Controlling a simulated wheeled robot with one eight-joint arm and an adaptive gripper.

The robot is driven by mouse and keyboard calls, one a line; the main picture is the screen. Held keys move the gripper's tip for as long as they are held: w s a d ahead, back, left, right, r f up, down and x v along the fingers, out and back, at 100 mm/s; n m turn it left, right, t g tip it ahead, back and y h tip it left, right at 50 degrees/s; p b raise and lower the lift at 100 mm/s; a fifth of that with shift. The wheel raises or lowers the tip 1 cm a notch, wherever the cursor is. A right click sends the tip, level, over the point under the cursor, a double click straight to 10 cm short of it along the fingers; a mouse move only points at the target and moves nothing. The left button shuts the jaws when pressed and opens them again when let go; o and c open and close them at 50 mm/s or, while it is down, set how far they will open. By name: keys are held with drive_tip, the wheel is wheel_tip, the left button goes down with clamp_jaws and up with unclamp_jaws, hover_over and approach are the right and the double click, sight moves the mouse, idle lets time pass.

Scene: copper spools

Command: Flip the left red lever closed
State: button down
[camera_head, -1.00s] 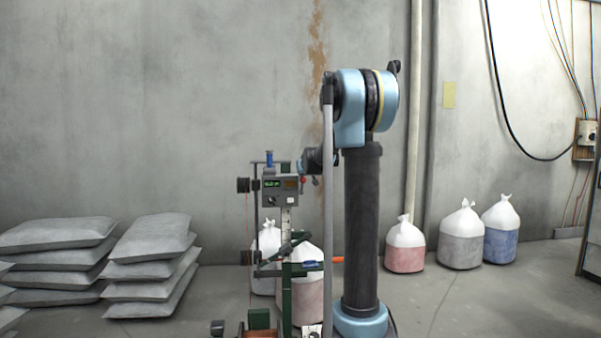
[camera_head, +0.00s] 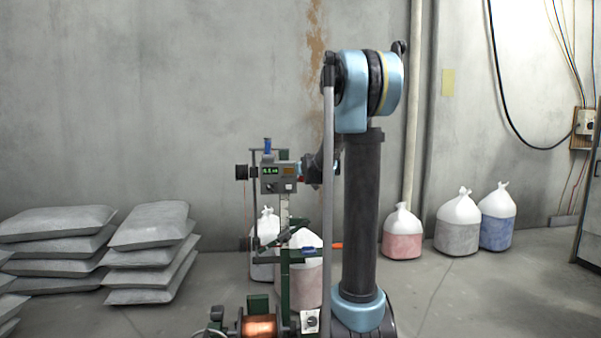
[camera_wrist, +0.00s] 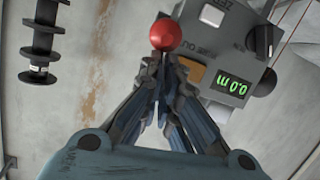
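A red ball knob (camera_wrist: 166,32) shows in the wrist view at the side of a grey control box (camera_wrist: 240,55) with a green display; the box is upside down in that view. My gripper (camera_wrist: 165,62) has its fingers drawn together just below the knob in the picture. The fingertips look very close to the knob or touching it; I cannot tell which. The knob's stem is hidden behind the fingers. In the head view the control box (camera_head: 283,179) stands on the machine, and my arm's end reaches its right side. Only one red knob is clear.
A copper spool (camera_head: 259,327) sits low on the green-framed machine. Tied sacks (camera_head: 403,235) stand by the wall, and grey bags (camera_head: 150,255) are stacked at left. In the wrist view a black ribbed part (camera_wrist: 42,45) is at left.

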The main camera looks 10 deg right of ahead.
drive_tip(key=shift+s+f, duration=0.35)
drive_tip(key=shift+f, duration=0.2)
drive_tip(key=shift+d+r, duration=0.15)
drive_tip(key=shift+r, duration=0.1)
drive_tip(key=f+v, duration=0.1)
drive_tip(key=v, duration=0.8)
drive_tip(key=shift+s+a, duration=0.3)
drive_tip(key=shift+s, duration=0.1)
drive_tip(key=shift+r, duration=0.1)
